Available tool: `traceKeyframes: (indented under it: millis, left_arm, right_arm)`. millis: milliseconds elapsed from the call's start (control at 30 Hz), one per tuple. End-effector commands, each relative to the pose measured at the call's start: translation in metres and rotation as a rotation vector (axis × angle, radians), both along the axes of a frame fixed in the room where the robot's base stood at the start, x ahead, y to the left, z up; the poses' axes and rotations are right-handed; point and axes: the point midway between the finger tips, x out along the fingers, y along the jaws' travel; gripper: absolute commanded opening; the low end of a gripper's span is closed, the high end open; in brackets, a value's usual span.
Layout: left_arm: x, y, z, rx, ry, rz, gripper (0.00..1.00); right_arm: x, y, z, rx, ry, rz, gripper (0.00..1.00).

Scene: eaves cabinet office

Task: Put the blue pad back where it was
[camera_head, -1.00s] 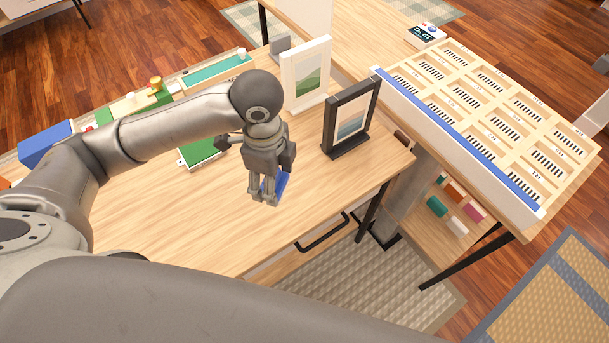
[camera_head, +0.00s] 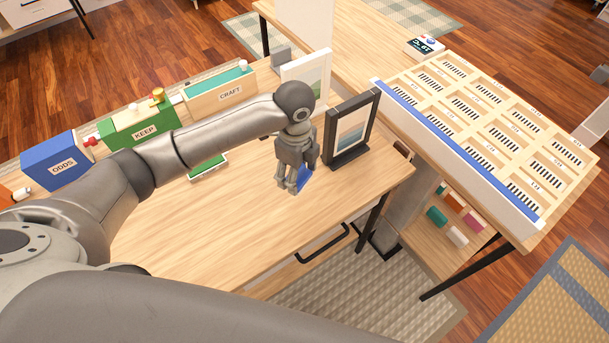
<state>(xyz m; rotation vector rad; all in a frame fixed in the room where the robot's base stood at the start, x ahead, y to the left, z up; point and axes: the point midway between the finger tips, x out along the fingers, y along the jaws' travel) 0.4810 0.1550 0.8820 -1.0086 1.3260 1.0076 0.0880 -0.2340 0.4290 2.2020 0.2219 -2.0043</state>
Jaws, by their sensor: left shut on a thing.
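The blue pad (camera_head: 304,178) is in the fingers of my left gripper (camera_head: 292,187), and only part of it shows past them. The gripper is shut on it, pointing down over the wooden desk (camera_head: 220,225), just left of the black picture frame (camera_head: 331,137). I cannot tell whether the pad touches the desk. A green pad (camera_head: 208,167) lies on the desk to the left, partly behind my left arm. My right gripper is not in view.
Boxes labelled ODDS (camera_head: 63,168), KEEP (camera_head: 140,135) and CRAFT (camera_head: 228,94) line the desk's back left. A white picture frame (camera_head: 318,66) stands behind my gripper. A slotted wooden rack (camera_head: 480,115) is on the right. The desk's front is clear.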

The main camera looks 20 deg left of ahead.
Motion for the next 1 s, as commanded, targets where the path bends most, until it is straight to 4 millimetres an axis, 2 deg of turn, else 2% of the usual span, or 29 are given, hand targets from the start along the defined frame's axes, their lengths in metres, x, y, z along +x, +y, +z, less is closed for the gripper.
traceKeyframes:
  millis: [100,300,567,767,1000]
  left_arm:
    - [0.013,-0.003,-0.018,0.001,0.004,0.002,0.4]
    - [0.029,-0.005,-0.037,0.001,0.002,0.001,0.4]
    - [0.039,-0.007,-0.05,0.002,0.003,0.0,0.4]
    - [0.038,-0.006,-0.076,0.002,0.001,0.0,0.4]
    - [0.038,-0.006,-0.079,0.001,0.0,-0.001,0.4]
  right_arm:
    - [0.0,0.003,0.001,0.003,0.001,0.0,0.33]
    - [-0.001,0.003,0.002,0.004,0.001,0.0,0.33]
    - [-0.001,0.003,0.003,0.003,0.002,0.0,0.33]
    - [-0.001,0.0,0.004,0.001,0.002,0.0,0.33]
    - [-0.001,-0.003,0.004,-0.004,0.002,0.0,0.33]
